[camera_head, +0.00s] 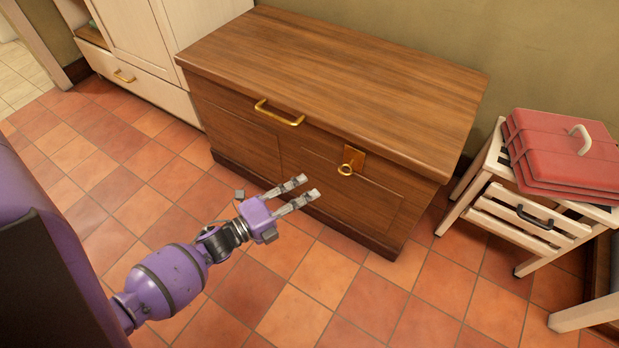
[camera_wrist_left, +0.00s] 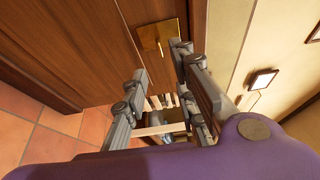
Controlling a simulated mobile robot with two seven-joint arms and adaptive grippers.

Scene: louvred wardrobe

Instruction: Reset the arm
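My left arm reaches in from the lower left of the head view. Its left gripper (camera_head: 308,187) is open, with a gap between its two fingers and nothing held. It hovers in front of the brown wooden chest (camera_head: 330,75), left of and below the brass lock plate with a ring (camera_head: 347,168), apart from it. In the left wrist view the open gripper fingers (camera_wrist_left: 160,80) frame the space in front of the chest, and the brass plate (camera_wrist_left: 159,35) shows beyond them. My right gripper is not in view.
The chest's lid is closed and has a brass handle (camera_head: 279,113). A slatted stool (camera_head: 528,218) bearing a red case (camera_head: 565,150) stands at the right. A cream cabinet (camera_head: 140,50) stands at the back left. The tiled floor (camera_head: 330,275) before the chest is clear.

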